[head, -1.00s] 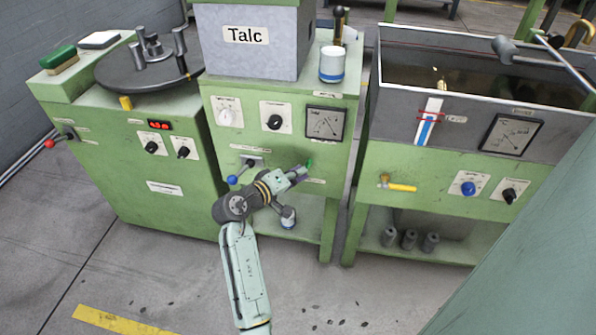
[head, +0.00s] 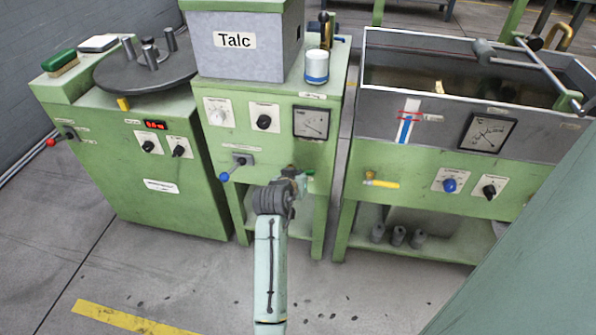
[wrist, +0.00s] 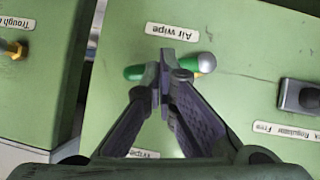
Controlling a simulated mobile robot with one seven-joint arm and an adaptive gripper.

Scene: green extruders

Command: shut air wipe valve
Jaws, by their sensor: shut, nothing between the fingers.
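The air wipe valve has a green handle (wrist: 135,72) and a brass and grey end (wrist: 206,62). In the wrist view these lie on either side of my gripper (wrist: 167,75), roughly in one line across the green panel, beneath the upside-down "Air wipe" label (wrist: 172,31). My gripper is shut and empty, its purple fingertips in front of the valve's middle, which they hide. I cannot tell whether they touch it. In the head view my gripper (head: 297,174) is at the middle cabinet's front, and a bit of green handle (head: 310,175) shows right beside it.
A blue-knobbed lever (head: 225,176) sits left of my gripper; its grey mount (wrist: 299,97) shows in the wrist view. The water trough (head: 390,105) stands to the right, with a yellow-handled valve (head: 380,183). A gap separates the cabinets. The floor in front is clear.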

